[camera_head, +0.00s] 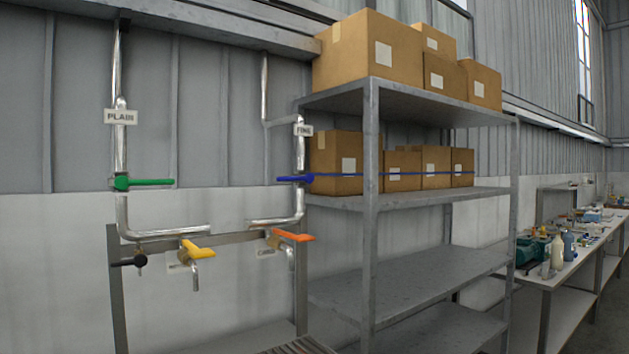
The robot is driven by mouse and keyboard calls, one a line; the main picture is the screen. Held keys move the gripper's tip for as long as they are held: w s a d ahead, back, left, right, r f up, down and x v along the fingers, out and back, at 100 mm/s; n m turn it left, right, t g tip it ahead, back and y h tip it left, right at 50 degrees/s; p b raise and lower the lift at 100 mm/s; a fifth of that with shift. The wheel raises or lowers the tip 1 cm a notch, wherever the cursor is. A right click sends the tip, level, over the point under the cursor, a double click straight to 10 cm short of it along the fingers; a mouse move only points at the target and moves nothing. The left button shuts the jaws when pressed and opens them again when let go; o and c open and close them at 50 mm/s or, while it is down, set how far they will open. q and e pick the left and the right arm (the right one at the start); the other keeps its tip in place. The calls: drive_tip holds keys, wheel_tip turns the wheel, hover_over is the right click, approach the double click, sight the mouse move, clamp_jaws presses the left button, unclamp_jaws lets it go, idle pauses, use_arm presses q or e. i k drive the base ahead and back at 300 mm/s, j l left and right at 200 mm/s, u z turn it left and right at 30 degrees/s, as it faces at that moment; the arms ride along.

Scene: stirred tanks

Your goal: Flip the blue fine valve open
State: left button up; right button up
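Neither of my grippers is in view.
A green-handled valve (147,183) is on the left pipe under the PLAIN sign (120,117). Yellow (198,251), orange (293,236) and black (130,261) handles are lower down. A grey shelf (420,275) holds cardboard boxes (368,50). A cluttered workbench (572,262) stands right.

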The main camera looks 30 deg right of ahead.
sight(293, 178)
drive_tip(key=i+l+z, duration=0.1)
drive_tip(key=l, duration=0.35)
drive_tip(key=i+l+z, duration=0.1)
drive_tip(key=l, duration=0.3)
drive_tip(key=i+l+z, duration=0.1)
drive_tip(key=i+l, duration=0.15)
drive_tip(key=l, duration=0.15)
drive_tip(key=i+l+z, duration=0.1)
drive_tip(key=l, duration=0.3)
drive_tip(key=i+l+z, duration=0.1)
drive_tip(key=l+z, duration=0.2)
drive_tip(key=i+l+z, duration=0.25)
drive_tip(key=k+j, duration=0.1)
